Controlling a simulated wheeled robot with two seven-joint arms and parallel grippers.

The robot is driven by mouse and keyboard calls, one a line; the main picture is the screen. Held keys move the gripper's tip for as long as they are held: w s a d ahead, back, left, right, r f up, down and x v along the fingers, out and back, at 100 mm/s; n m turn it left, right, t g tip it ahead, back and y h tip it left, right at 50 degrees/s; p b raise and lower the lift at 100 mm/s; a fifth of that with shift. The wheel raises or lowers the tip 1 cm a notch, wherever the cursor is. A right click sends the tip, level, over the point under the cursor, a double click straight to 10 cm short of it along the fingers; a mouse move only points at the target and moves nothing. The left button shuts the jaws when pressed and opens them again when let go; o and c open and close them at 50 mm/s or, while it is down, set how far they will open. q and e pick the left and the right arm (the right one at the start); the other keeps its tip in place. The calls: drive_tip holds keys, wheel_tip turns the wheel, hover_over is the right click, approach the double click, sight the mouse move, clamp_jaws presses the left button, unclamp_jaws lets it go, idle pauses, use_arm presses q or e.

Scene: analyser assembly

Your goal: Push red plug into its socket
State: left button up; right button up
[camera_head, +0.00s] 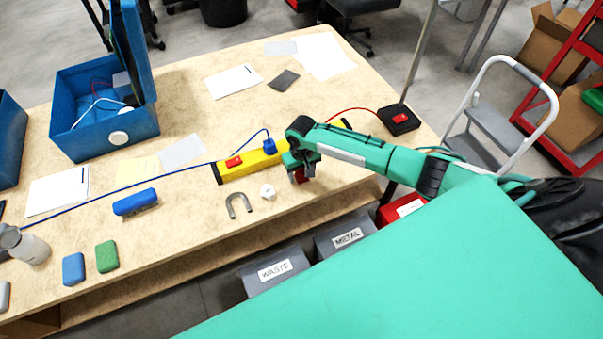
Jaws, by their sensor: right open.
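A yellow power strip (252,162) with black ends lies across the table. It has a red switch (234,161) and a blue plug (269,147) standing in it. My right gripper (299,172) points down at the strip's near side, right of the blue plug, with its jaws open. A dark red part shows at its fingertips; I cannot tell whether it is the red plug. A red cable (352,109) runs from a black box with a red switch (398,118) and passes behind my right arm. The arm hides part of the strip and its sockets. My left gripper is not in view.
A white nut-like piece (267,191) and a grey horseshoe magnet (238,206) lie in front of the strip. An open blue toolbox (100,112) stands at the left. Grey WASTE (275,271) and METAL (346,238) bins are below the front edge.

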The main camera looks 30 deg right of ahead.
sight(301, 172)
drive_tip(key=c, duration=1)
drive_tip(key=shift+r, duration=0.1)
wheel_tip(301, 172, up, 20)
drive_tip(key=b, duration=0.3)
drive_tip(key=shift+w, duration=0.15)
